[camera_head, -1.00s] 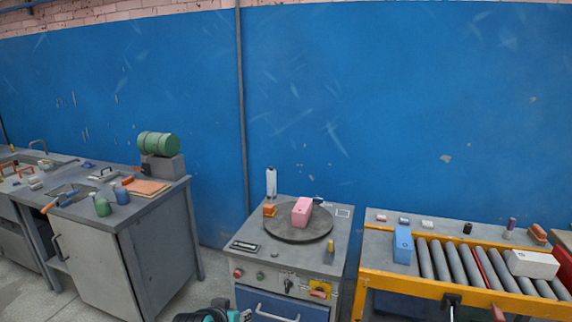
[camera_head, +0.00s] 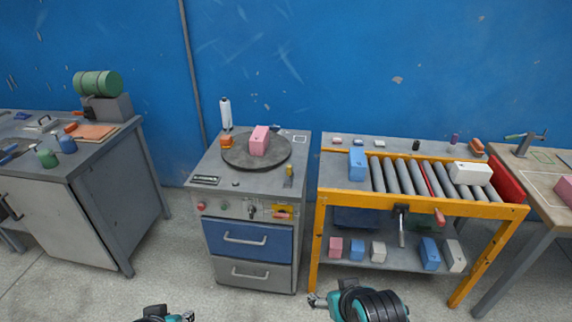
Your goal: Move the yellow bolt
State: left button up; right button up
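A small upright yellow object (camera_head: 289,171), which looks like the yellow bolt, stands near the right edge of the grey cabinet top (camera_head: 215,191), to the right of the round dark turntable (camera_head: 238,155). Its lower part looks darker, and it is too small to make out details. My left gripper (camera_head: 187,316) is at the bottom edge, mostly cut off, low in front of the cabinet. My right gripper (camera_head: 315,300) is low in front of the roller table, to the right of the cabinet. Both grippers are far from the yellow object, and their fingers are too small to read.
A roller table (camera_head: 330,196) with a blue block (camera_head: 357,163) stands right. A grey workbench (camera_head: 100,162) stands left. Floor in front is open.

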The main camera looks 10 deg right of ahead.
aim_at(288, 167)
jog(key=i, duration=0.6)
jog(key=i+j, duration=0.15)
jog(key=i, duration=0.4)
jog(key=i+l+z, duration=0.05)
